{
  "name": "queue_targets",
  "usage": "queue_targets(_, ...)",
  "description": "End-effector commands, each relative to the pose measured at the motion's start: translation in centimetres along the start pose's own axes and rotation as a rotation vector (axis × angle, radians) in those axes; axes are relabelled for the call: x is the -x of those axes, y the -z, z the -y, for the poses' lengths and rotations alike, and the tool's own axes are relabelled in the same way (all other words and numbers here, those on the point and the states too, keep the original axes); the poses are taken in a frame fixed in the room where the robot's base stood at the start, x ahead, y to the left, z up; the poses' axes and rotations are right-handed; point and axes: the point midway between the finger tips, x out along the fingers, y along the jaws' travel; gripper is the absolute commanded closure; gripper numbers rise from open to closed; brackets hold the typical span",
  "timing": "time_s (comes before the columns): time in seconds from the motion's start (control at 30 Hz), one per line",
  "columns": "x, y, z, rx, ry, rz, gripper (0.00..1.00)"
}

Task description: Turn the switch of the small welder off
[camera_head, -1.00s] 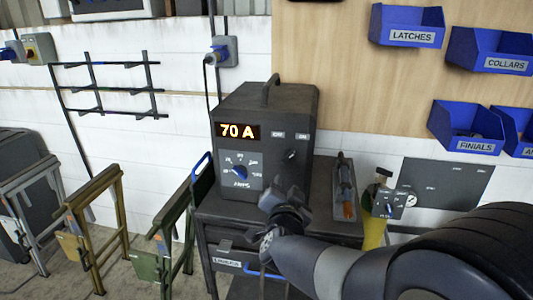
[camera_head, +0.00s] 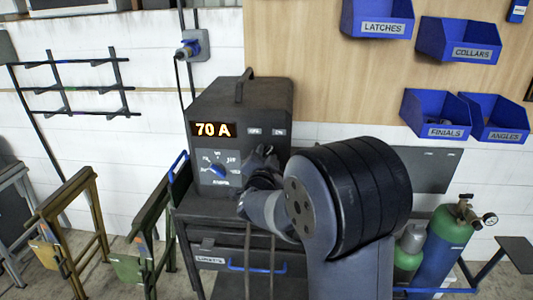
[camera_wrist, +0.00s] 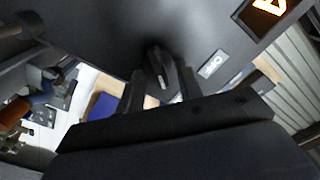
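The small welder (camera_head: 235,105) is a dark box on a cart, with "70 A" lit on its display (camera_head: 213,129) and a blue dial (camera_head: 217,168) below. Two small labels (camera_head: 266,132), seemingly OFF and ON, sit at its upper right front. My gripper (camera_head: 262,160) is at the front panel under these labels and hides the switch there. In the wrist view the dark switch knob (camera_wrist: 158,70) stands between my two open fingers (camera_wrist: 160,88), with a gap showing on both sides. One label (camera_wrist: 211,64) shows beside it. I cannot tell which label the knob points to.
The cart (camera_head: 215,214) has drawers with a blue handle. Blue bins (camera_head: 436,115) hang on the wall at right. Gas cylinders (camera_head: 447,240) stand right of my arm. Folding stands (camera_head: 75,220) are at left. A wall plug (camera_head: 190,48) is above the welder.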

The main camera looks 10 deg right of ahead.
Motion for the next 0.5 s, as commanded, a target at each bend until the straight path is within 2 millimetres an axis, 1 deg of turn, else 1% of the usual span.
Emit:
queue_targets(0.1, -0.53, 0.04, -0.02, 0.0, 0.0, 0.0, 0.66)
queue_targets(0.37, -0.61, 0.0, -0.03, 0.0, 0.0, 0.0, 0.66)
queue_targets(0.5, -0.59, 0.0, -0.03, 0.0, 0.0, 0.0, 0.76)
